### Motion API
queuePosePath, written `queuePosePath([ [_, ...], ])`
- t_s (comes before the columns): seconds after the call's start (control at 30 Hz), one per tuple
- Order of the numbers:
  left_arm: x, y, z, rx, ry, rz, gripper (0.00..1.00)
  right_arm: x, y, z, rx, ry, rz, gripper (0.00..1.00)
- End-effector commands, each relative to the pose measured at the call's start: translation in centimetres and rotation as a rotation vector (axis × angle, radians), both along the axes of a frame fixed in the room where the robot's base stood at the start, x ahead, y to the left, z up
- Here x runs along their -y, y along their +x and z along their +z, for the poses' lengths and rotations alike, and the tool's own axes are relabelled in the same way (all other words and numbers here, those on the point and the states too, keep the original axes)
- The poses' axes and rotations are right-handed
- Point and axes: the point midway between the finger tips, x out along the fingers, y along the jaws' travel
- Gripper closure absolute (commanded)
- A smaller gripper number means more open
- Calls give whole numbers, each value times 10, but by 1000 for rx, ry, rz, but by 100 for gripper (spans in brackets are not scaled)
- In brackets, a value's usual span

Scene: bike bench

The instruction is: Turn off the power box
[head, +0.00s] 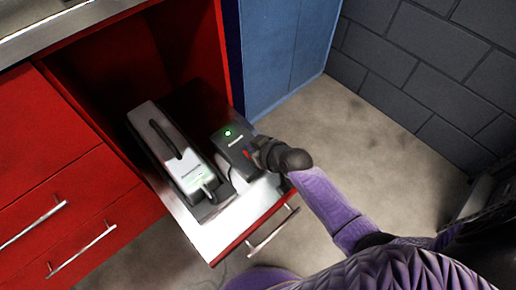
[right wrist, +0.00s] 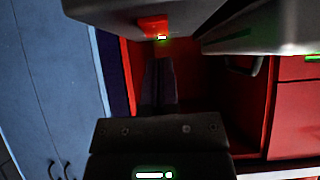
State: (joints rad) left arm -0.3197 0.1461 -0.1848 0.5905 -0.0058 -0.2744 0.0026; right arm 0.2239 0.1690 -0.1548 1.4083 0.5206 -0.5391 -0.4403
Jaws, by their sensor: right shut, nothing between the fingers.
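A dark grey box (head: 236,142) with a lit green light on top and a red switch (head: 247,154) at its front end stands in the pulled-out drawer (head: 224,238). It looks like the power box. My right gripper (head: 256,148) is at that front end, its fingers close to the red switch. In the right wrist view the shut, empty fingers (right wrist: 159,66) point toward the box, just below the red switch (right wrist: 153,25) and a small lit light. I cannot tell whether they touch. My left gripper is not in view.
A white and grey device (head: 170,150) with a black handle and a green-lit panel stands left of the box in the same drawer. Red cabinets (head: 70,190) flank the left, a blue cabinet (head: 285,50) stands behind. The floor (head: 365,150) at right is clear.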

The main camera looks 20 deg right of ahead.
Motion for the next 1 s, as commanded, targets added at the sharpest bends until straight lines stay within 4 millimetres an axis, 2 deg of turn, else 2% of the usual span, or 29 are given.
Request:
queuePosePath([
  [0.03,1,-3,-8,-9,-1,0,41,0,0,-12,-3,0,0,100],
  [0.13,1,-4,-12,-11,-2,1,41,0,1,-16,-1,0,0,100],
  [0.5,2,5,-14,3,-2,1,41,0,2,-16,2,-1,0,100],
  [0.57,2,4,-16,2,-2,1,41,-1,4,-22,-1,-4,2,100],
  [1.0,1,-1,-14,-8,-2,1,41,-4,9,-21,-6,-1,1,100],
])
